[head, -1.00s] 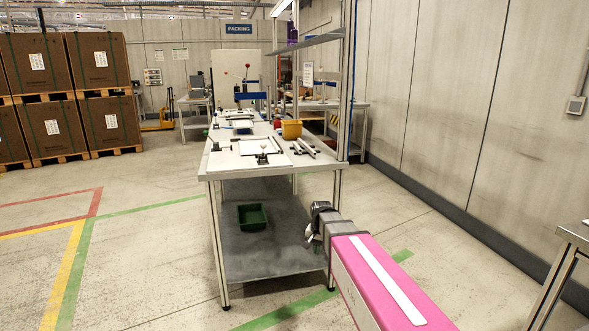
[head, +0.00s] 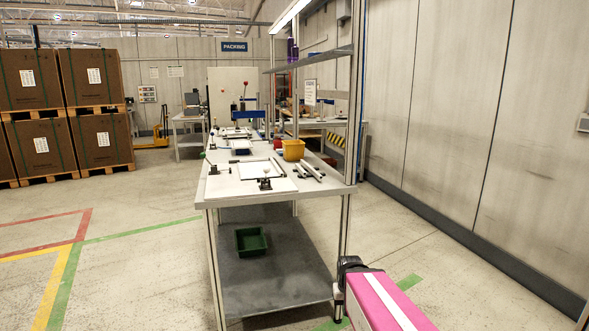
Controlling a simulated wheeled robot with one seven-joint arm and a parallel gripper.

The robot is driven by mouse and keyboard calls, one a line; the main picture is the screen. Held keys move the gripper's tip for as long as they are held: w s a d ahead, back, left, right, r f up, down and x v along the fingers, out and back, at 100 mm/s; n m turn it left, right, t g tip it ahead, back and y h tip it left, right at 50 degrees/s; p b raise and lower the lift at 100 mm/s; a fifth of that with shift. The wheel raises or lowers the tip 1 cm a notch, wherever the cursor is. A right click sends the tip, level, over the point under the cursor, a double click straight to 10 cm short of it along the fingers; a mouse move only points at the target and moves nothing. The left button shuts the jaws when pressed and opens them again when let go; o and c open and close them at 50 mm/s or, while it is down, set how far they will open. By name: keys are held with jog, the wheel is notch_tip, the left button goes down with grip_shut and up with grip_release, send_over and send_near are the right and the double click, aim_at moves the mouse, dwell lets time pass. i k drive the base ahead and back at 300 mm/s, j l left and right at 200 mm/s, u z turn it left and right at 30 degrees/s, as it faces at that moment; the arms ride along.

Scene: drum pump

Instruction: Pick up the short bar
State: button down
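Small metal bars (head: 310,172) lie side by side on the right part of the workbench top (head: 222,198), near its front edge. They are small and far off, and I cannot tell which one is the short bar. My gripper (head: 338,302) is at the end of my pink arm, low at the front right leg of the bench, below the level of the top and well apart from the bars. It is mostly hidden behind my dark wrist, so its fingers do not show clearly.
A white plate with a frame and clamp (head: 265,184) lies left of the bars. A yellow bin (head: 293,149) stands behind them. A green bin (head: 251,241) sits on the lower shelf. Upright posts and a high shelf (head: 310,58) rise at the bench's right side.

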aim_at(301, 171)
jog(key=i+j, duration=0.8)
jog(key=i, duration=0.25)
jog(key=k+l, duration=0.25)
jog(key=k, duration=0.25)
